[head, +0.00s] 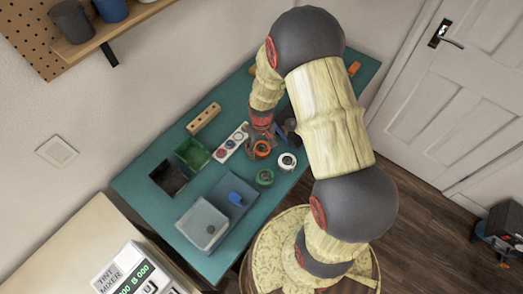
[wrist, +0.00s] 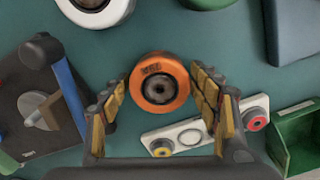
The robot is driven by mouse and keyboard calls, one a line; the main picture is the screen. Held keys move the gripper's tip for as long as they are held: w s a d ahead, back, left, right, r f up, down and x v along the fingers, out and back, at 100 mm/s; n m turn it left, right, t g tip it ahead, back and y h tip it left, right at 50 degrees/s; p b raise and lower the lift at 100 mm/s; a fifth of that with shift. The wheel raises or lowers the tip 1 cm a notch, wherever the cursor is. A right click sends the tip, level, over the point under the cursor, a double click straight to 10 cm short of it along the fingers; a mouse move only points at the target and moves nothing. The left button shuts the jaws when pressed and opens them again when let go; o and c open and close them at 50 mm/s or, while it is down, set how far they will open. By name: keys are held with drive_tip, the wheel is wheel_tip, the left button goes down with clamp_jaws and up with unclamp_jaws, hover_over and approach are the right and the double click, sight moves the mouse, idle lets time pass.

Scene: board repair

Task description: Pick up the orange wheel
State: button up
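The orange wheel (wrist: 160,64) lies on the teal bench top, with a dark hub and markings on its upper side. In the head view the orange wheel (head: 262,149) is just below my gripper (head: 262,133). In the wrist view my gripper (wrist: 158,88) is open, with one padded finger to the left of the wheel and one to the right. Gaps show between the fingers and the wheel. How far the fingertips are above the bench is hard to tell.
A white wheel (wrist: 95,12) and a green wheel (head: 264,177) lie nearby. A pale strip with coloured knobs (wrist: 222,118) is close beside my right finger. A dark device (wrist: 35,105) with a blue bar stands left. A green bin (head: 192,153) and blue tray (head: 232,196) stand farther off.

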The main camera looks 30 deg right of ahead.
drive_tip(key=c, duration=1)
